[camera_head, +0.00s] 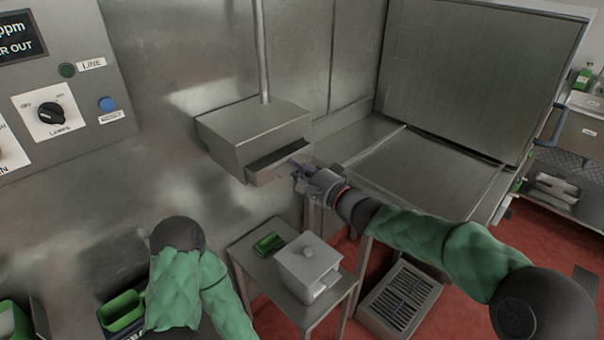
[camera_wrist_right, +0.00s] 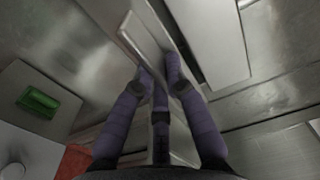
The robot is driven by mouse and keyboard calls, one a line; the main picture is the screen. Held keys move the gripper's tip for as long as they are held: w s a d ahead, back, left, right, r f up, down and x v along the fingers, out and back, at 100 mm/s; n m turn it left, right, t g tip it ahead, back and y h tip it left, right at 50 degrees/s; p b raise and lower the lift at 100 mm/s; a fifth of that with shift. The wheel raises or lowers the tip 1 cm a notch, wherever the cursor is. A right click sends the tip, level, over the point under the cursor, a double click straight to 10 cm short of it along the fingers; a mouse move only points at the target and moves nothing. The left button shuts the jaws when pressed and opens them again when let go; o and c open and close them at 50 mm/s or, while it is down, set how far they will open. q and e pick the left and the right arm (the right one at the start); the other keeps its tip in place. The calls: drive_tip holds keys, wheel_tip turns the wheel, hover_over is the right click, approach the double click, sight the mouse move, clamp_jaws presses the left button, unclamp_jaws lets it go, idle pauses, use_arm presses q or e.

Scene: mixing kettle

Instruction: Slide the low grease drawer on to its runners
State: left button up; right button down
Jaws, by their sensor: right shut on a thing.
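The grease drawer (camera_head: 265,176) is a low grey metal drawer at the front opening of a steel box housing (camera_head: 255,128) on the wall. It sits partly inside the opening, with a dark gap above it. My right gripper (camera_head: 298,169) is at the drawer's right front end. In the right wrist view my right gripper (camera_wrist_right: 160,75) is shut on a thin upright metal edge, which I take as the drawer's front (camera_wrist_right: 142,32). The runners are hidden inside the housing. My left arm shows at the lower left, but its gripper is out of view.
A large steel kettle lid (camera_head: 450,70) stands raised at the right. A floor grate (camera_head: 398,300) lies below. A control panel (camera_head: 60,80) is at the left.

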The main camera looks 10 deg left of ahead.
sight(286, 164)
drive_tip(key=shift+x, duration=1.7)
drive_tip(key=shift+r, duration=0.1)
drive_tip(key=shift+w+a, duration=0.2)
drive_tip(key=c, duration=1.2)
unclamp_jaws()
drive_tip(key=o, duration=0.5)
drive_tip(key=shift+f, duration=0.45)
drive_tip(key=shift+s+d+r, duration=0.1)
drive_tip(key=shift+v, duration=3.4)
